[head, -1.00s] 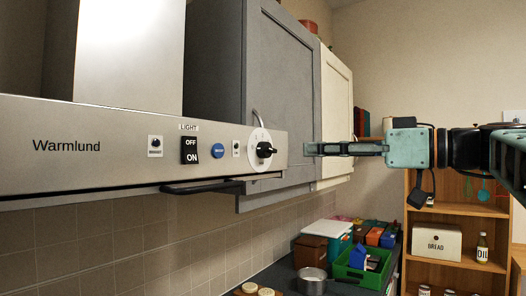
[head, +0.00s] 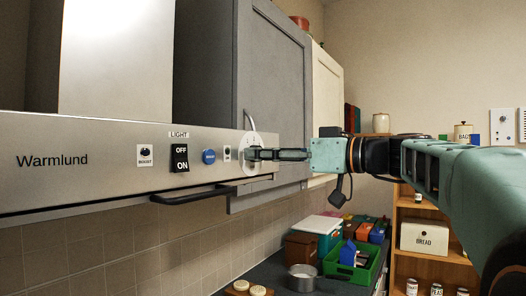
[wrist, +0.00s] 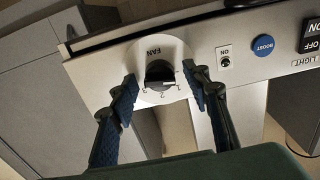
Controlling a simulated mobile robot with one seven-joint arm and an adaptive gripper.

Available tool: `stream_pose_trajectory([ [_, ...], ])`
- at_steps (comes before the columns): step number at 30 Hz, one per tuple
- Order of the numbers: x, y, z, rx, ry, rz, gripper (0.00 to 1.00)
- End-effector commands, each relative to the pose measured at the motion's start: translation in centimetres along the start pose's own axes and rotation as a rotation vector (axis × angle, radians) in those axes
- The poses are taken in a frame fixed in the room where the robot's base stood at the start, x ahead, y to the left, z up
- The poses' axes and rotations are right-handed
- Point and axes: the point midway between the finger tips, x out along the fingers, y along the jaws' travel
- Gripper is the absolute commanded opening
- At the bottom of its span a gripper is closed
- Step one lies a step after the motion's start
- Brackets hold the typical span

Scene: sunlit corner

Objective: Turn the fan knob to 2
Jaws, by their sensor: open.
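The fan knob (wrist: 160,75) is black and sits on a round white dial plate (wrist: 172,47) marked FAN, with small numbers along its edge. A pale mark shows on the knob's lower right side; I cannot tell which number it points to. My gripper (wrist: 165,76) is open, with one blue-padded finger on each side of the knob. I cannot tell whether either finger touches it. In the head view my gripper (head: 257,154) is at the right end of the steel hood (head: 110,155) and largely covers the knob.
The light switch (head: 180,158), blue BOOST button (head: 209,156) and a small switch (head: 227,154) are left of the dial. A dark bar handle (head: 195,194) runs below them. The grey cabinet (head: 275,90) stands behind the dial. A green crate (head: 335,268) is on the counter below.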

Motion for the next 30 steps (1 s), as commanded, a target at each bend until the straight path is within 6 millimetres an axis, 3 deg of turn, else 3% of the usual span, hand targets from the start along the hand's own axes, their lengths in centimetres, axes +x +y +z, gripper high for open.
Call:
stream_pose_trajectory([
  [8, 0.10, 0.01, 0.04, 0.000, 0.000, 0.000, 0.43],
  [19, 0.07, 0.01, 0.03, 0.000, 0.000, 0.000, 0.02],
  [30, 0.05, 0.02, 0.13, 0.067, 0.000, 0.000, 0.02],
])
